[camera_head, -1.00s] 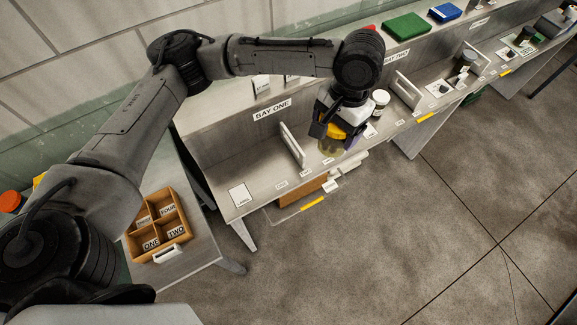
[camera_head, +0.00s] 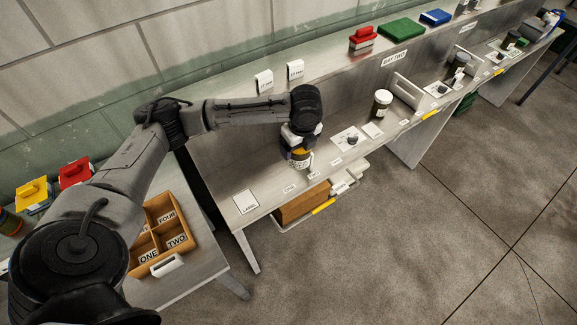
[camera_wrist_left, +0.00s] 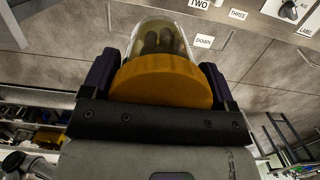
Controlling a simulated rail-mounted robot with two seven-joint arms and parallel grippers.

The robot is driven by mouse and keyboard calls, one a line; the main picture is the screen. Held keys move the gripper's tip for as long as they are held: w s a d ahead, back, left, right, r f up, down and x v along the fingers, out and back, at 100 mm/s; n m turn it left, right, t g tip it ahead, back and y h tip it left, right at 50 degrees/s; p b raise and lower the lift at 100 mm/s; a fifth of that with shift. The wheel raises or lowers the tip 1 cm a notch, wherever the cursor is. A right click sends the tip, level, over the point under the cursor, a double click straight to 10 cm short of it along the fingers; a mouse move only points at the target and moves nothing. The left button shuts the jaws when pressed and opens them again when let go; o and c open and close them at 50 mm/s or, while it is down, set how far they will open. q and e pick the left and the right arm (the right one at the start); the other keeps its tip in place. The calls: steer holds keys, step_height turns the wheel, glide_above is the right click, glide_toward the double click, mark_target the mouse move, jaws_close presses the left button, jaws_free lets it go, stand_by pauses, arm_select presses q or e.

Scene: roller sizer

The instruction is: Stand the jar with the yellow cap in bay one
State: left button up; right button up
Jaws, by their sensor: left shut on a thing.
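The jar with the yellow cap (camera_head: 299,154) is held in my left gripper (camera_head: 300,148), low over the front part of the left bench bay. In the left wrist view, the dark purple fingers of my left gripper (camera_wrist_left: 160,85) close on both sides of the orange-yellow cap (camera_wrist_left: 160,78). The clear jar body (camera_wrist_left: 163,38) extends beyond the cap, with dark contents inside. I cannot tell whether its base touches the bench. The BAY ONE sign is hidden behind my arm. The bare bench top of this bay (camera_head: 262,172) is left of the jar. My right gripper is out of view.
A white label card (camera_head: 246,202) lies at the bay's left end. Right of the jar are a card with a dark knob (camera_head: 351,138) and a white-lidded jar (camera_head: 381,103). A divider (camera_head: 408,93) stands beyond. A wooden compartment tray (camera_head: 160,235) sits on the side table.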

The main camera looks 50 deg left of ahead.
arm_select(q)
steer(key=shift+s+a+f+m+t+b, duration=0.3)
steer(key=shift+s+a+f+m+b, duration=0.85)
steer(key=shift+a+f+m, duration=1.9)
steer(key=shift+s+a+f+m+t+b, duration=0.3)
steer(key=shift+s+a+f+m+b, duration=0.35)
steer(key=shift+a+f+m+b, duration=1.8)
steer(key=shift+h, duration=0.4)
steer(key=f, duration=0.2)
steer(key=a+f, duration=0.1)
steer(key=f, duration=0.2)
steer(key=a+f, duration=0.1)
steer(key=f, duration=0.1)
steer(key=shift+a+f+p, duration=0.2)
steer(key=shift+f+p, duration=0.1)
steer(key=shift+f, duration=0.15)
steer(key=o, duration=1)
steer(key=shift+f, duration=0.1)
steer(key=shift+o, duration=0.2)
